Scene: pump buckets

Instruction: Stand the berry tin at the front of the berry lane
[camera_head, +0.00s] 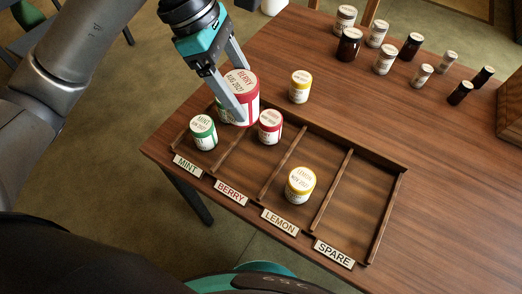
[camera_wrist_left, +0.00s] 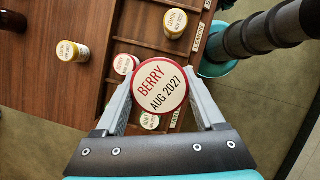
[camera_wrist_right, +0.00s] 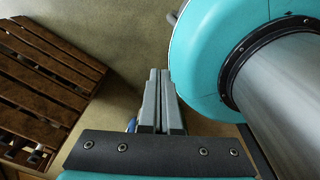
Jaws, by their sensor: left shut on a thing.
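My left gripper (camera_head: 234,101) is shut on a red-rimmed tin whose lid reads BERRY AUG 2027, the berry tin (camera_head: 244,82). It also shows between the fingers in the left wrist view (camera_wrist_left: 161,88). The tin is held up over the back left part of the lane rack (camera_head: 375,158), lid upward. Another red tin (camera_head: 270,124) stands towards the back of the lane with the BERRY label (camera_head: 230,192). The front of that lane is bare. My right gripper (camera_wrist_right: 158,100) is shut and empty, away from the table.
A green mint tin (camera_head: 203,131) stands in the mint lane and a yellow lemon tin (camera_head: 300,184) in the lemon lane. The spare lane is empty. Another yellow tin (camera_head: 300,88) stands behind the rack. Several jars (camera_head: 348,45) stand at the table's back. Low dividers separate the lanes.

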